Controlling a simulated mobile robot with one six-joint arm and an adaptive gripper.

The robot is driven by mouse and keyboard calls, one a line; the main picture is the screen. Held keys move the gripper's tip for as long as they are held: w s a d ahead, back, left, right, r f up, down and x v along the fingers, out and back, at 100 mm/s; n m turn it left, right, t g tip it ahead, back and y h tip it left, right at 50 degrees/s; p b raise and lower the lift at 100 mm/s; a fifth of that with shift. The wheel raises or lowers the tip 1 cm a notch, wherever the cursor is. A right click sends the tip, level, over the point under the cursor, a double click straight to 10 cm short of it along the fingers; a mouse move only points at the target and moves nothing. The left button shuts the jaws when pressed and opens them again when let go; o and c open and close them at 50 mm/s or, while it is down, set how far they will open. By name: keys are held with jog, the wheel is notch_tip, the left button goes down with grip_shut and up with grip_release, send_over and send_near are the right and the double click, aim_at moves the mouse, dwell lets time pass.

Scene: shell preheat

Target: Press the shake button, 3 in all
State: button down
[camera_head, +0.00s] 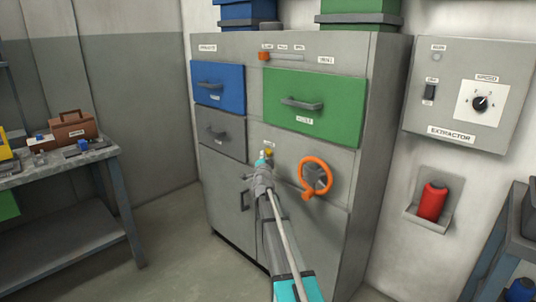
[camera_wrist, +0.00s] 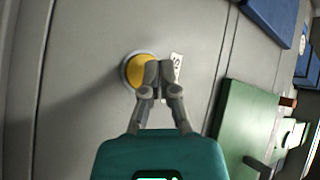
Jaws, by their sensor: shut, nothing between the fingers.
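The shake button is a round yellow button (camera_wrist: 135,71) in a grey ring on the grey cabinet front (camera_wrist: 90,45). A small white label (camera_wrist: 176,67) sits beside it, its text too small to read fully. In the head view the yellow button (camera_head: 268,152) shows just above my gripper (camera_head: 263,162). My gripper (camera_wrist: 158,74) is shut and empty. Its fingertips overlap the right part of the button in the wrist view; I cannot tell whether they touch it.
An orange handwheel (camera_head: 316,177) stands out to the right of my gripper. A green drawer (camera_head: 325,120), a blue drawer (camera_head: 230,91) and a grey drawer (camera_head: 215,130) lie above. An extractor panel (camera_head: 418,100) hangs at right, a workbench (camera_head: 60,172) at left. Open floor lies left of the cabinet.

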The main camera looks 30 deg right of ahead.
jog(key=shift+w+d, duration=0.3)
jog(key=shift+d, duration=0.5)
dwell(1.7)
jog(key=shift+s+a, duration=0.1)
jog(key=shift+a, duration=0.1)
jog(key=shift+s+a, duration=0.2)
jog(key=shift+a, duration=0.4)
jog(key=shift+a, duration=0.1)
dwell(0.3)
jog(key=a, duration=0.1)
jog(key=s+a, duration=0.1)
jog(key=a, duration=0.2)
jog(key=shift+s+a, duration=0.3)
jog(key=shift+s, duration=0.05)
dwell(1.0)
